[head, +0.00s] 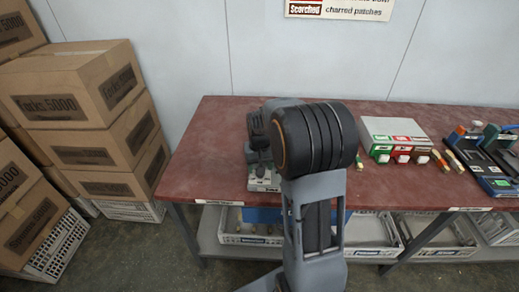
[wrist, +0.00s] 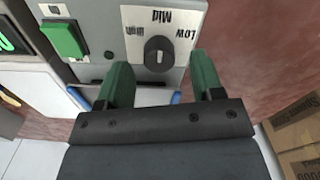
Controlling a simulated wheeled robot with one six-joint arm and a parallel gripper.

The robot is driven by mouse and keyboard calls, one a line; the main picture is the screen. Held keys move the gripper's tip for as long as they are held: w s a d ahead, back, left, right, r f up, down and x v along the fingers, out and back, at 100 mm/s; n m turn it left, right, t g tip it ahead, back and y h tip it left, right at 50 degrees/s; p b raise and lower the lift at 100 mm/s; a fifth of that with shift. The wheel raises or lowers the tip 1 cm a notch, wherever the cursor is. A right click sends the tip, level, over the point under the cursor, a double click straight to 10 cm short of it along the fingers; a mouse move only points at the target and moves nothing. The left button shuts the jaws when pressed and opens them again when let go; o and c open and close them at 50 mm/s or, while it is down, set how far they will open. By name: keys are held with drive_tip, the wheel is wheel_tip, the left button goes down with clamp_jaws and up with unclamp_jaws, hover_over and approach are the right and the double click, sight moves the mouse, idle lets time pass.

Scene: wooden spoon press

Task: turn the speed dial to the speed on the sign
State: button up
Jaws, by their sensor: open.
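The speed dial (wrist: 158,54) is a round dark knob on a grey panel (wrist: 100,14). The words Low, Mid and High appear upside down around it in the wrist view. A small light mark shows on the knob, but I cannot tell which word it points at. My gripper (wrist: 162,80) is open and empty, with one green finger on each side below the dial. Whether a finger touches the panel is unclear. In the head view my arm hides the dial and gripper; part of a grey machine (head: 258,140) shows behind it. No speed sign is readable.
A green button (wrist: 63,39) sits left of the dial. A red-topped table (head: 215,135) carries a white box with green and red fronts (head: 398,138) and tools at right. Stacked cartons (head: 85,95) stand left. A wall sign (head: 340,8) reading "Scorched" and "charred patches" is cut off.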

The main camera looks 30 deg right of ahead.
sight(260, 177)
wheel_tip(260, 177, up, 12)
drive_tip(key=shift+f+p, duration=0.25)
drive_tip(key=shift+p, duration=0.05)
idle(0.5)
drive_tip(key=s+a+r+n+t+p, duration=0.1)
drive_tip(key=s+a+p, duration=0.1)
drive_tip(key=s+a, duration=0.3)
drive_tip(key=s+a+r+n+t+p, duration=0.1)
drive_tip(key=s+a, duration=0.4)
drive_tip(key=s, duration=0.6)
drive_tip(key=shift+s+r+n+t+p, duration=0.2)
drive_tip(key=shift+n+t+p, duration=0.3)
drive_tip(key=shift+t, duration=0.3)
drive_tip(key=shift+d, duration=0.15)
